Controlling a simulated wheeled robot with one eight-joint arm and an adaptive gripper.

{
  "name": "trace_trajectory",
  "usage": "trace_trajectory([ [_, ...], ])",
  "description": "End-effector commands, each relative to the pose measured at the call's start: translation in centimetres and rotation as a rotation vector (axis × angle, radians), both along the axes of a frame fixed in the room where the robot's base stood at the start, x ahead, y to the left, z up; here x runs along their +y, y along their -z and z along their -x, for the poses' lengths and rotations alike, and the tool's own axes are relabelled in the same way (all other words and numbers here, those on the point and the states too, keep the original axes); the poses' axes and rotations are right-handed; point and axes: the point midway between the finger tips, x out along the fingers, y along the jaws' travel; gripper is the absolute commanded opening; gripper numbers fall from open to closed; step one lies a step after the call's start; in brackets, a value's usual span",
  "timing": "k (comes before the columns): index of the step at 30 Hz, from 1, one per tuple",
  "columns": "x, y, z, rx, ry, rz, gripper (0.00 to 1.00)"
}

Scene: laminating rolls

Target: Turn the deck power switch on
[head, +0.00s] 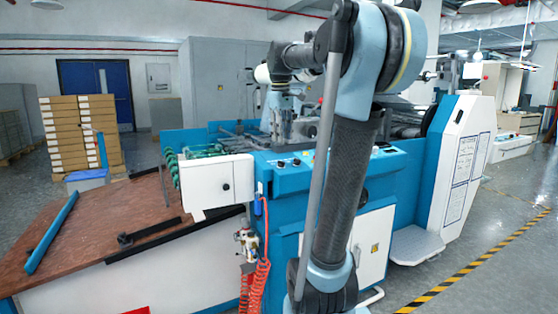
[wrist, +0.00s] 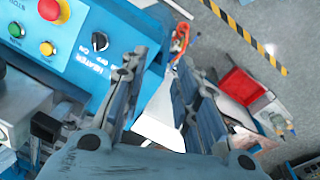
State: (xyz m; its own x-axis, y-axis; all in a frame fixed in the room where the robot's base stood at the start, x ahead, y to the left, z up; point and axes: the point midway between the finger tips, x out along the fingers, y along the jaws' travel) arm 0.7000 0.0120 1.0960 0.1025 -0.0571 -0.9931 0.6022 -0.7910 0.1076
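The machine's blue control panel (head: 290,164) is in the middle of the head view; its labels are too small to read there. In the wrist view the panel (wrist: 85,75) is at the upper left. A black rotary switch (wrist: 100,41) sits there with ON and OFF marks and a label that seems to read HEATER. I see no readable deck power label. My gripper (wrist: 163,62) is open and empty, its fingers beside the panel's edge, right of and apart from the rotary switch. In the head view my gripper (head: 286,128) is above the machine, its fingers hard to make out.
A red mushroom button (wrist: 54,9), a yellow button (wrist: 47,48) and a green button (wrist: 15,30) are on the panel. A white box (head: 217,182) stands left of the panel. An orange coiled hose (head: 260,280) hangs below. Striped floor tape (head: 470,265) runs at right.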

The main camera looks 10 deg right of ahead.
Motion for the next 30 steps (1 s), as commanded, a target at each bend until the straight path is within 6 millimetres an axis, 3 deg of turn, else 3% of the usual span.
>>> trace_trajectory([
  [1,0.2,-1.3,-1.6,0.006,-0.029,0.006,0.28],
  [6,0.6,-4.2,-5.3,0.022,-0.113,0.021,0.28],
  [14,0.8,-5.7,-7.6,0.035,-0.17,0.032,0.28],
  [20,0.7,-4.0,-7.8,0.035,-0.172,0.032,0.28],
  [30,0.3,1.8,-8.2,0.035,-0.172,0.032,0.28],
])
